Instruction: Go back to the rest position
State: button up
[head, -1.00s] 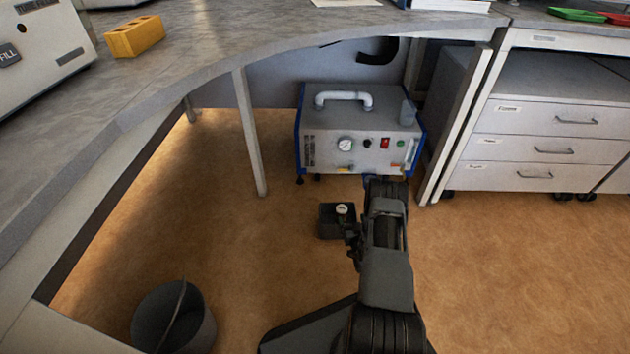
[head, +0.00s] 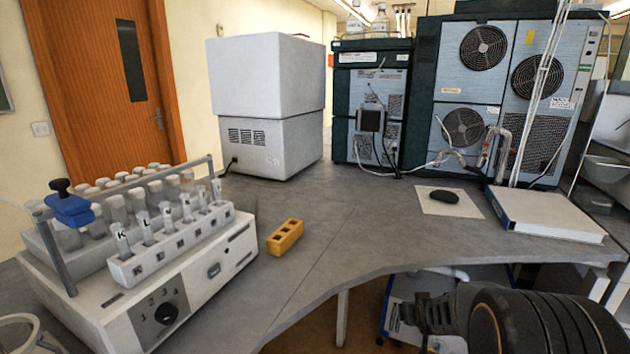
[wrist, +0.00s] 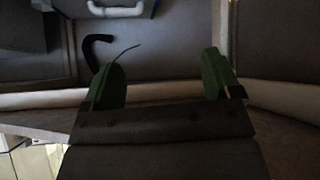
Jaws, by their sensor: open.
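My gripper (wrist: 160,82) shows in the wrist view with its two green-faced fingers spread wide apart and nothing between them. In the head view, my dark arm fills the lower right corner, at the front edge of the bench, and I cannot make out the fingertips there. The pump unit (head: 397,313) with blue edges stands under the bench, partly hidden behind the bench edge and my arm. Its white handle (wrist: 118,9) appears at the top of the dim wrist view, with a dark curved shape (wrist: 92,52) below it.
The grey bench top (head: 345,225) curves close past my arm. On it are a white machine with a tube rack (head: 175,245), a yellow block (head: 285,237), a white binder (head: 545,215) and a black mouse (head: 444,197). Large instruments (head: 480,90) stand at the back.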

jog(key=s+a+r+g+p, duration=0.1)
jog(key=s+a+r+p, duration=0.2)
jog(key=s+r, duration=0.4)
jog(key=s+a+r+g+y+p, duration=0.1)
jog(key=s+a+r+g+p, duration=0.1)
jog(key=s+a+r+p, duration=0.2)
jog(key=s+a+r+n+g+y+p, duration=0.1)
jog(key=s+a+r+p, duration=0.3)
jog(key=s+r, duration=0.8)
notch_tip(320, 180, up, 3)
jog(key=shift+a+f+g+p, duration=0.2)
jog(key=shift+g+p, duration=0.5)
jog(key=shift+p, duration=0.55)
jog(key=shift+c, duration=0.5)
